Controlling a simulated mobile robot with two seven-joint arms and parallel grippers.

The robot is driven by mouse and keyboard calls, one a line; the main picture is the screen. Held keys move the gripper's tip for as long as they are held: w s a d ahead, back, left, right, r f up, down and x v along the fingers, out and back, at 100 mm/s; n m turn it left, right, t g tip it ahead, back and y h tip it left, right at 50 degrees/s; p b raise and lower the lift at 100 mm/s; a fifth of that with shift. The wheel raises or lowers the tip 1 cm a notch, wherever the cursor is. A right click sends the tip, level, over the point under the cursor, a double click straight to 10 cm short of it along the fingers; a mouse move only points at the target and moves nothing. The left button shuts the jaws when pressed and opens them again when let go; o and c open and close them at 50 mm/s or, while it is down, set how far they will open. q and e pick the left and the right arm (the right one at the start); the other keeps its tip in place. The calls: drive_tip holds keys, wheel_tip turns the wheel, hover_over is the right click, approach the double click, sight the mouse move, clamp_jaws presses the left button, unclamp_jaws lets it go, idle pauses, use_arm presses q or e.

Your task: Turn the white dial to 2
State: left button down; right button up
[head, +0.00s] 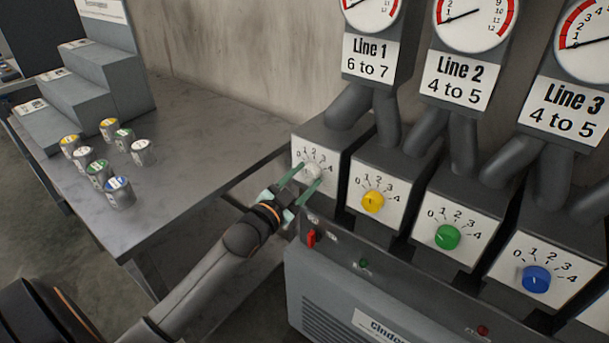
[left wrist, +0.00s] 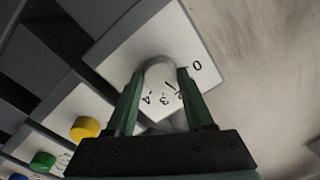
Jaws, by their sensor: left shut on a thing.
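The white dial (head: 312,172) sits on the leftmost control box, on a white plate marked 0 to 4. My left gripper (head: 304,180) is shut on the white dial, with one green finger on each side of it. In the left wrist view the white dial (left wrist: 160,72) shows between the two fingers of my left gripper (left wrist: 158,88). The numbers 0, 3 and 4 are readable around it there, and the fingers cover part of the scale. I cannot tell which number the dial points to. My right gripper is not in view.
To the right stand boxes with a yellow dial (head: 373,201), a green dial (head: 447,237) and a blue dial (head: 536,279). A red switch (head: 311,239) is just below my left gripper. A grey table (head: 190,200) with several small paint cans (head: 118,192) is at the left.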

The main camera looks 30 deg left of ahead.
use_arm(q)
drive_tip(key=shift+m, duration=0.9)
drive_tip(key=shift+m+p, duration=0.3)
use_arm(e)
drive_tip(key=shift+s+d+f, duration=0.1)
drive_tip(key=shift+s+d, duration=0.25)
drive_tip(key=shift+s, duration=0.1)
use_arm(q)
drive_tip(key=c, duration=0.6)
unclamp_jaws()
drive_tip(key=o, duration=0.3)
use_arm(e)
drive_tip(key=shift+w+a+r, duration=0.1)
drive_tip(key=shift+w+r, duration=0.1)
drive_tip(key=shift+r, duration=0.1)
use_arm(q)
drive_tip(key=shift+s, duration=0.1)
drive_tip(key=s, duration=1.2)
drive_tip(key=shift+s+f, duration=0.15)
drive_tip(key=shift+f, duration=0.1)
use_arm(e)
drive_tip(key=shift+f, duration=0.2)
